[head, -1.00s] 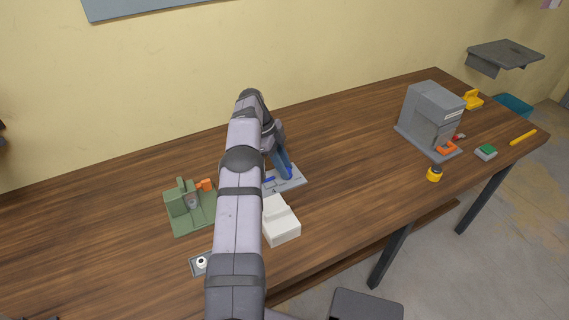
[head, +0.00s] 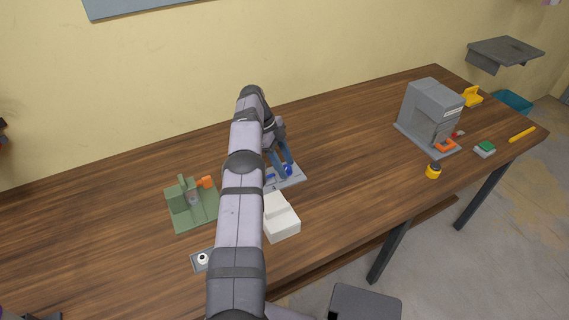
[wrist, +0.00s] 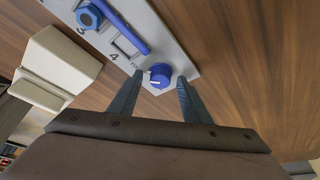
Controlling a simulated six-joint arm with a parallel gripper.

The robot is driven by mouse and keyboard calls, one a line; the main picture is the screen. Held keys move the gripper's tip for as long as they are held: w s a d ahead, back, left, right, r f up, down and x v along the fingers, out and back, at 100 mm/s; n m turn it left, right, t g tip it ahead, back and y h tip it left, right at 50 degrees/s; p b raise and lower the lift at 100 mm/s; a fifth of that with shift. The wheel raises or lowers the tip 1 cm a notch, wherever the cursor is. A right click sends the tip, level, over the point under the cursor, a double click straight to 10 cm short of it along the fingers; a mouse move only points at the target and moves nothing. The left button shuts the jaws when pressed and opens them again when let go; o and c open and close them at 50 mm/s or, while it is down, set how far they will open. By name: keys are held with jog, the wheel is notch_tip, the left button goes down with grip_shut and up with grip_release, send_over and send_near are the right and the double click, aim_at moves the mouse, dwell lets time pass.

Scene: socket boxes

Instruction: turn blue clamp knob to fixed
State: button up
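The blue clamp knob (wrist: 160,75) sits on a light grey plate (wrist: 181,48) in the wrist view, with a white pointer mark on it. My gripper (wrist: 160,78) is open, with one finger on each side of the knob and a gap visible to each. In the head view my gripper (head: 281,172) reaches down over the grey plate (head: 297,178), and the blue knob (head: 287,170) shows between the fingers. A blue bar (wrist: 121,27) and a blue hexagonal part (wrist: 89,16) are also on the plate. Part of the lettering by the knob is hidden.
A white block (head: 281,220) stands just in front of the plate. A green fixture (head: 191,209) with an orange part is to the left, and a small white button box (head: 201,260) is nearer. A grey machine (head: 431,113) stands far right. The table between is clear.

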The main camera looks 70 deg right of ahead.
aim_at(285, 167)
jog(key=shift+r, duration=0.15)
notch_tip(285, 167, up, 8)
jog(key=p, duration=0.4)
jog(key=shift+r+p, duration=0.9)
jog(key=shift+p, duration=0.2)
